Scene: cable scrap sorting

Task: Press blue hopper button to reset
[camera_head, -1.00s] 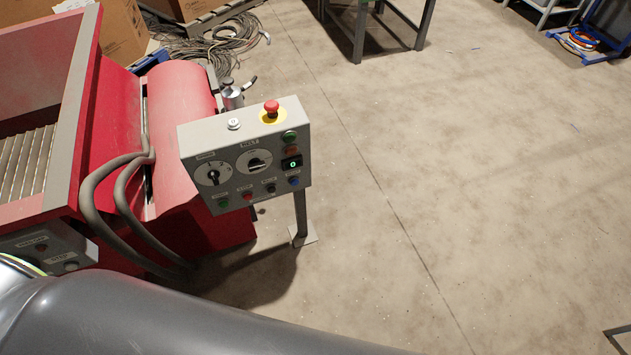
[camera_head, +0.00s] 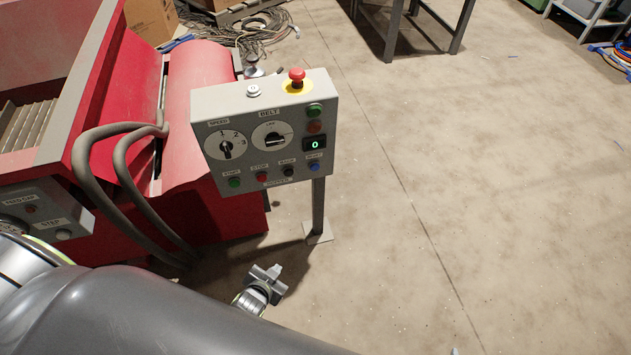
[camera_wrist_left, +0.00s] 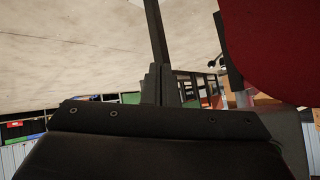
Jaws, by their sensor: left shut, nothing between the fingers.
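The grey control panel (camera_head: 266,205) stands on a post and carries the hopper row of buttons along its bottom edge. The blue button (camera_head: 314,166) is at the right end of that row, below the small green "0" display (camera_head: 314,144). My left gripper (camera_head: 268,276) is shut and empty, below the panel and apart from it, to the lower left of the blue button. Its closed fingers (camera_wrist_left: 161,84) also show in the left wrist view, where the blue button is not visible.
The red machine (camera_head: 200,90) with thick grey hoses (camera_head: 122,165) stands left of the panel. A red emergency stop (camera_head: 297,75) tops the panel. The panel's post (camera_head: 318,205) rises from a floor plate. The floor (camera_head: 480,200) to the right is open.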

